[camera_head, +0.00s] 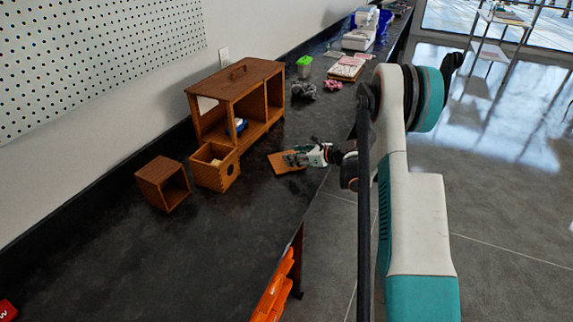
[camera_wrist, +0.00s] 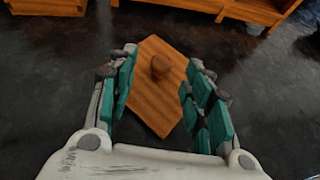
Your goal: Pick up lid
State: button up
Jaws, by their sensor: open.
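The lid is a flat square wooden plate (camera_wrist: 153,98) with a round knob (camera_wrist: 161,66) on top. It lies on the dark counter and also shows in the head view (camera_head: 287,163). My gripper (camera_wrist: 158,75) is open, with its teal-padded fingers on either side of the lid and the knob between the fingertips. In the head view my gripper (camera_head: 297,159) is over the lid and hides part of it. I cannot tell whether a finger touches the lid.
A small open wooden box (camera_head: 215,168), a wooden cube box (camera_head: 162,184) and a larger wooden cabinet (camera_head: 237,97) stand left of the lid. A green cup (camera_head: 304,67) and a dark crumpled item (camera_head: 303,91) lie farther back.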

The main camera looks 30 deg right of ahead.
aim_at(278, 162)
jog(key=b+x, duration=0.1)
jog(key=x, duration=0.2)
jog(key=shift+w+f, duration=0.15)
jog(key=shift+w, duration=0.25)
grip_shut()
